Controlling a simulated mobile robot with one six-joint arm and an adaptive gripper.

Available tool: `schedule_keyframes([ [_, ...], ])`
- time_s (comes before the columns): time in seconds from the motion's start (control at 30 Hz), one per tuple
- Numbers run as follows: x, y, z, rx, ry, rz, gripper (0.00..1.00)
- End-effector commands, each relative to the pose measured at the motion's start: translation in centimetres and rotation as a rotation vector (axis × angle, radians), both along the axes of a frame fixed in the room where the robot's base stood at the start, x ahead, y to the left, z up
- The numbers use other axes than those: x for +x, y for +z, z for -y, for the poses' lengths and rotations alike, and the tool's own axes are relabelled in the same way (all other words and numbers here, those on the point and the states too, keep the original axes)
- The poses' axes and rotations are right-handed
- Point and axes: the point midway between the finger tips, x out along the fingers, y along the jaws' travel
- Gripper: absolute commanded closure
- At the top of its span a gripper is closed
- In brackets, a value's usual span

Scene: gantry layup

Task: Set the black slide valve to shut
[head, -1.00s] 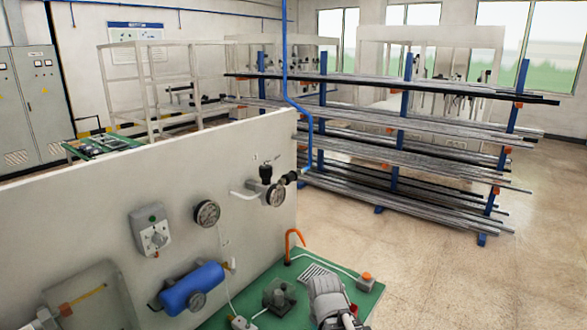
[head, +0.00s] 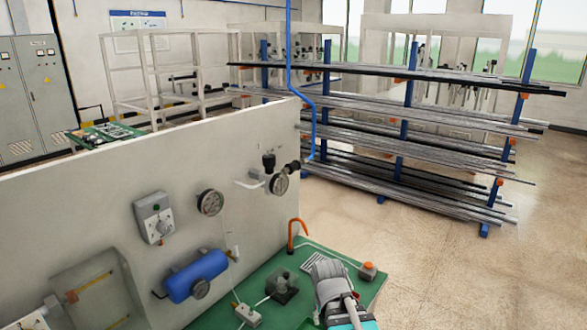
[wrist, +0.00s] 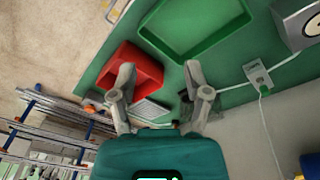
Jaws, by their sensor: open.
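A small black fitting (head: 292,167), which looks like the slide valve, sits at the right end of the air unit on the panel's upper right edge. The blue hose comes down close beside it. Its slide position is too small to tell. My gripper's teal body (head: 358,322) shows at the bottom edge of the head view, low and to the right of the valve and well apart from it. In the wrist view, my gripper (wrist: 160,69) has its two grey fingers spread, with nothing between them, over the green bench. The valve is not seen in the wrist view.
The panel (head: 110,170) carries a gauge (head: 210,202), a switch box (head: 154,218) and a blue tank (head: 196,276). A red tray (wrist: 146,62) and a green tray (wrist: 233,13) lie on the bench. A pipe rack (head: 405,130) stands behind; open floor lies right.

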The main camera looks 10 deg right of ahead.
Motion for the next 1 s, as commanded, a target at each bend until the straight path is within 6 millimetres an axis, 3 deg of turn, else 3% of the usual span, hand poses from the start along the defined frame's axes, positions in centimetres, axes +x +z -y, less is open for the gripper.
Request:
schedule_keyframes([
  [0.27, 7.3, 2.2, 4.0, -0.172, 0.042, 0.263, 0.19],
  [0.6, 15.7, 7.4, 8.1, -0.415, 0.172, 0.601, 0.19],
  [1.0, 23.5, 15.1, 9.6, -0.688, 0.424, 0.954, 0.19],
])
